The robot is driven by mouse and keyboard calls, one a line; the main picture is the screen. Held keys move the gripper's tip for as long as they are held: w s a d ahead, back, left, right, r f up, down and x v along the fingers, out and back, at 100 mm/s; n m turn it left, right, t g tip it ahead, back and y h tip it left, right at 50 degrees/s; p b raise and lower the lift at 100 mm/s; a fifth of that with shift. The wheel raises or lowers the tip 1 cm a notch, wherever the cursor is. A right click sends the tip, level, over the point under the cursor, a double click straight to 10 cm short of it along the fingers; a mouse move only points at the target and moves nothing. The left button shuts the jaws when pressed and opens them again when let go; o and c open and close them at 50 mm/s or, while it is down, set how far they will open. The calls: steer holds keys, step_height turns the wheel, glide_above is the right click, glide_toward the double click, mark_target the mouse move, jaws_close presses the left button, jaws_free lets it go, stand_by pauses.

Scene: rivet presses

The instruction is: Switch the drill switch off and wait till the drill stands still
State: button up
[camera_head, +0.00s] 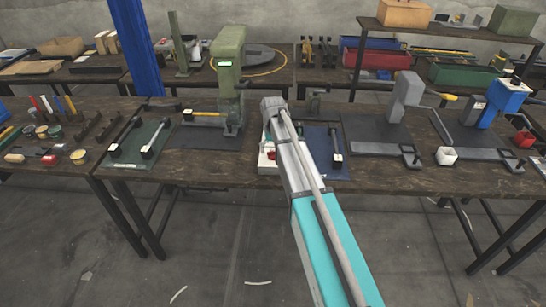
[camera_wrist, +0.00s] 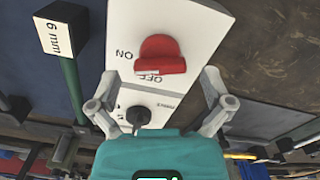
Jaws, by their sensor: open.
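In the wrist view a white switch box (camera_wrist: 187,25) carries a red rotary knob (camera_wrist: 160,52) with ON and OFF lettering, which appears upside down. The knob's bar lies crosswise; I cannot tell its setting for sure. My gripper (camera_wrist: 160,75) is open and empty, with one finger on each side of the knob and apart from it. In the head view the box (camera_head: 264,158) stands on the bench, partly hidden by my arm, and my fingers are hidden. The green drill press (camera_head: 229,70) stands left of my arm. I cannot tell whether it turns.
A block marked 6 mm (camera_wrist: 55,38) on a green handle lies beside the box. A second plate with a black plug (camera_wrist: 138,115) is close to my gripper. A grey press (camera_head: 405,95) and a blue press (camera_head: 505,100) stand right on the bench (camera_head: 200,178).

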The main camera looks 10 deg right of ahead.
steer(key=shift+f+b, duration=0.5)
steer(key=shift+f, duration=0.3)
steer(key=c, duration=1.1)
steer(key=shift+n, duration=0.5)
steer(key=n, duration=1.3)
